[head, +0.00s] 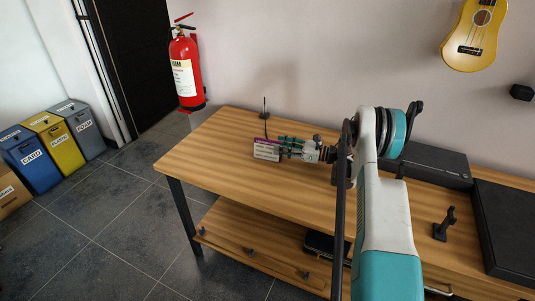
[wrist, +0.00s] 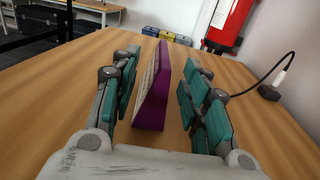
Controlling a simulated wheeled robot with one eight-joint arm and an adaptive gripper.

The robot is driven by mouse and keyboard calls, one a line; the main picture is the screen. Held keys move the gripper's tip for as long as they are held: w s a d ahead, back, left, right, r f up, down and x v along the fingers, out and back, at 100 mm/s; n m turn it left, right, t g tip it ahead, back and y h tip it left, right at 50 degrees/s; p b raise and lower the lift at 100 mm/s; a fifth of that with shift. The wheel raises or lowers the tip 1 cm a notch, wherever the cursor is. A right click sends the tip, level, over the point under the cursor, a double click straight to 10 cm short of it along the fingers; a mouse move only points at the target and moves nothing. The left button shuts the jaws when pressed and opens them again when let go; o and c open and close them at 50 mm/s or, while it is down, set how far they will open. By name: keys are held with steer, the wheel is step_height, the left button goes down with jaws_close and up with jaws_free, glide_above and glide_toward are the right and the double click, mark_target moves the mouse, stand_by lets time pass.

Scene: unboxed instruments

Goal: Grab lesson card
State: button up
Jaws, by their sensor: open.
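The lesson card (head: 267,150) is a small purple and white tent-like card with print on its face. It stands on the wooden table (head: 220,140) near its left end. My gripper (head: 288,147) reaches the card from the right in the head view. In the wrist view the card (wrist: 157,85) shows its purple edge between the two open teal finger pads of my gripper (wrist: 158,90). Gaps show on both sides, so neither pad appears to touch it.
A black cable stand (head: 265,113) is on the table behind the card. A black case (head: 437,164) and a dark box (head: 504,225) lie to the right, with a small black stand (head: 444,224) between. A red extinguisher (head: 186,72) hangs on the wall. The table's left end is clear.

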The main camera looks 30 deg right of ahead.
mark_target(268, 142)
steer(key=b+x, duration=0.2)
steer(key=x, duration=0.4)
steer(key=shift+f+b, duration=0.1)
steer(key=shift+b, duration=0.25)
steer(key=shift+w+a, duration=0.2)
steer(key=shift+w, duration=0.15)
jaws_close()
